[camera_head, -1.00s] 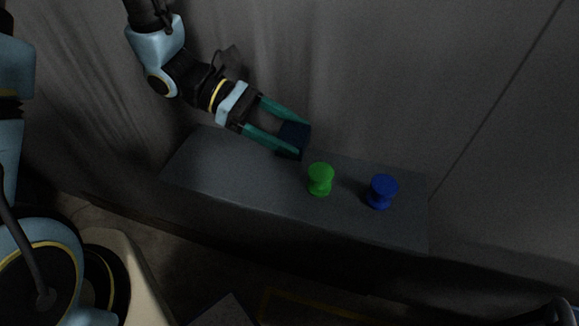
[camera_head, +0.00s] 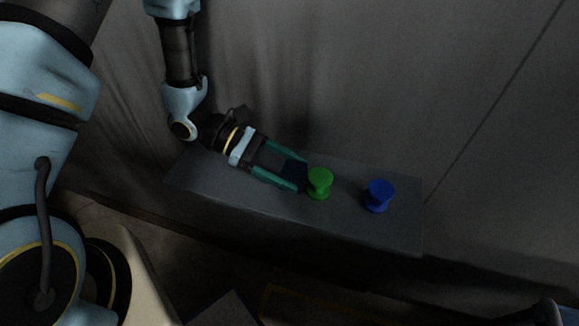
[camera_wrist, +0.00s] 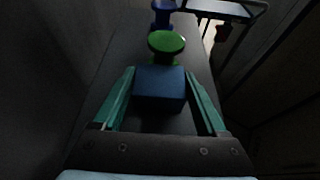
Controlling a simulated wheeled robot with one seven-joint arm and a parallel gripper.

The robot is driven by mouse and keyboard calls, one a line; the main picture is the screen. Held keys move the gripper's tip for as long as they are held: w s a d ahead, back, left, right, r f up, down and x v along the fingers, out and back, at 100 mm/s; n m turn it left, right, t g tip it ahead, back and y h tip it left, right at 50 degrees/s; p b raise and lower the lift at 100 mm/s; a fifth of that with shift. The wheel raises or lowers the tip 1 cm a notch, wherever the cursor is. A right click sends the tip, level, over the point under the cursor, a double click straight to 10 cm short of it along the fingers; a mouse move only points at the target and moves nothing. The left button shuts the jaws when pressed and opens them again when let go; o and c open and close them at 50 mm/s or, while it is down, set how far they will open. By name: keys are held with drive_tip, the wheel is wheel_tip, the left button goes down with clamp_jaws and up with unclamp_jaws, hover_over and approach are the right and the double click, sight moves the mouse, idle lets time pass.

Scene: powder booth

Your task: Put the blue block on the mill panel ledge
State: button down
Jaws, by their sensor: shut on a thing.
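The dark blue block (camera_head: 293,172) is between the teal fingers of my gripper (camera_head: 290,172), which is shut on it. In the wrist view the block (camera_wrist: 159,88) fills the space between the fingertips. The grey ledge (camera_head: 240,198) runs along the wall. The gripper is low over its left-middle part; I cannot tell whether the block touches the surface. The block is just left of a green spool-shaped knob (camera_head: 320,183), with little or no gap in the head view.
A blue spool-shaped knob (camera_head: 379,196) stands on the ledge to the right of the green one, with a gap between. The green knob also shows just beyond the block in the wrist view (camera_wrist: 166,45). The wall (camera_head: 400,90) rises behind. The ledge's left end is bare.

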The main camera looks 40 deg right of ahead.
drive_tip(key=shift+f, duration=0.15)
unclamp_jaws()
drive_tip(key=shift+r, duration=0.3)
drive_tip(key=b+v, duration=0.4)
drive_tip(key=v, duration=0.8)
drive_tip(key=shift+f, duration=0.2)
drive_tip(key=shift+a, duration=0.15)
